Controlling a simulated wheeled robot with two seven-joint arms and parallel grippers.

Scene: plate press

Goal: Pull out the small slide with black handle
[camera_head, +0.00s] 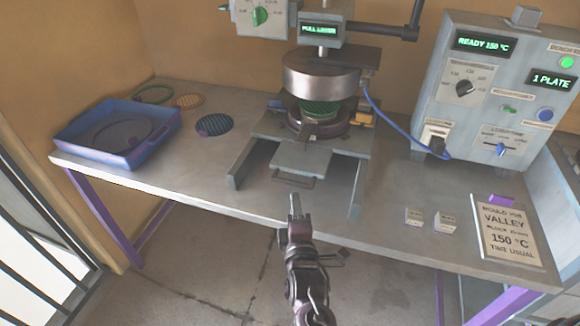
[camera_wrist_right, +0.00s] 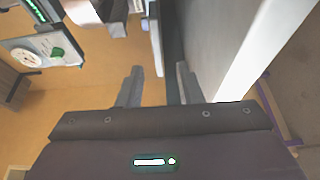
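The small slide (camera_head: 302,158) is a flat grey plate at the front of the press (camera_head: 322,78). Its thin dark handle (camera_head: 295,181) hangs at its front edge, above the bench. My right gripper (camera_head: 295,205) is in front of the handle, nearer to me and apart from it in the head view. In the right wrist view its two fingers (camera_wrist_right: 158,88) stand apart with nothing seen gripped between them. The handle cannot be made out clearly in that view. My left gripper is not in view.
The slide lies between two grey rails of the press on the bench (camera_head: 215,165). A blue tray (camera_head: 75,150) stands at left, a control box (camera_head: 475,110) at right. Two small white blocks (camera_head: 413,217) and a sign (camera_head: 508,232) lie near the front edge at right.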

